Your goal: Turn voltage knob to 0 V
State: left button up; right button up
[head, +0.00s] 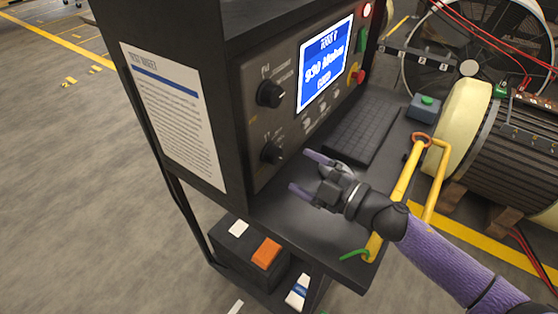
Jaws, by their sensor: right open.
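A dark test cabinet (220,50) has a front panel with two black knobs. The upper knob (270,93) sits left of a blue lit screen (325,66); the lower knob (271,152) is below it. Their labels are too small to read, so I cannot tell which is the voltage knob. My right gripper (305,172) is open and empty, its purple fingers pointing left toward the panel. It is over the cabinet's shelf, to the right of and a little below the lower knob, not touching it. My left gripper is not in view.
A black keyboard (361,131) lies on the shelf. A yellow bar (404,185) with an orange ring stands at the shelf's right. A red button (359,77) is right of the screen. A large motor (510,145) stands at right. Open floor is at left.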

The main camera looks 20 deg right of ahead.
aim_at(278, 157)
jog(key=x, duration=0.6)
jog(key=shift+w+a+b, duration=0.2)
jog(key=shift+w+b, duration=0.05)
jog(key=shift+b, duration=0.05)
jog(key=shift+c, duration=0.8)
grip_shut()
